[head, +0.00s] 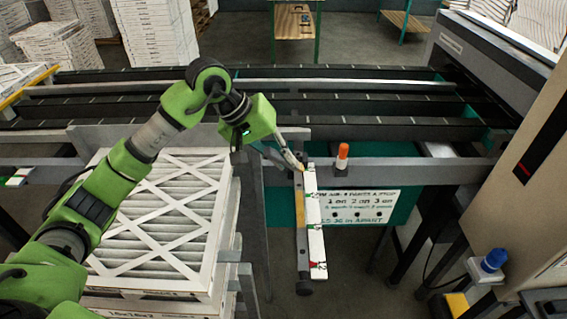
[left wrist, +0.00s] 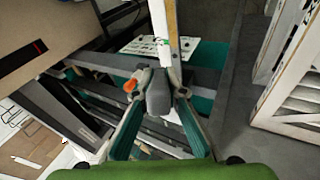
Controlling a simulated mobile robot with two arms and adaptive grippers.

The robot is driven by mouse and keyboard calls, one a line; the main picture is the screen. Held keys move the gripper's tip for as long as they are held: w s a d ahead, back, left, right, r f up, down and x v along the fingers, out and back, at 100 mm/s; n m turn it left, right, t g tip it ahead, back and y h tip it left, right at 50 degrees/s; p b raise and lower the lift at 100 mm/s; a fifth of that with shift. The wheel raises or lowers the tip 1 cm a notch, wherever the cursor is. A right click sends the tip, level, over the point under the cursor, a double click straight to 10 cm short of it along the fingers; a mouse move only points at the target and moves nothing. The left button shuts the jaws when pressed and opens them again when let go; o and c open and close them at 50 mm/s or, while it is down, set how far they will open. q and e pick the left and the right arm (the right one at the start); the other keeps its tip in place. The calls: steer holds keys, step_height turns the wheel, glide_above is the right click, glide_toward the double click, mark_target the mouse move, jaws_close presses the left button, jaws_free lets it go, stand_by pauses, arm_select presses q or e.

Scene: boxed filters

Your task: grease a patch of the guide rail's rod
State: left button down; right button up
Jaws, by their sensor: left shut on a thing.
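The guide rail is a long narrow piece with a white strip (head: 315,225), a yellowish strip beside it and dark end blocks. It points toward me in the head view, with small green and red marks on the white strip. My left gripper (head: 300,166) is at its far end. In the left wrist view the fingers (left wrist: 160,100) are shut around a dark grey block (left wrist: 158,92), which looks like the rail's end; the rail (left wrist: 163,25) runs on beyond it. My right gripper is not in view.
A printed white sign (head: 358,206) lies behind the rail on a green surface. Stacked pleated filters (head: 160,210) stand at left, close to my arm. A conveyor frame (head: 400,172) crosses behind. A blue-capped item (head: 493,260) and a beige cabinet (head: 530,170) are at right.

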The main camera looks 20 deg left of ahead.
arm_select(q)
steer(key=shift+w+a+r+p, duration=0.15)
steer(key=shift+r+p, duration=0.1)
steer(key=shift+r, duration=0.35)
steer(key=shift+w+d+r+p, duration=0.1)
steer(key=shift+r+p, duration=0.1)
steer(key=shift+r, duration=0.9)
steer(key=shift+s, duration=0.1)
steer(key=shift+f, duration=0.1)
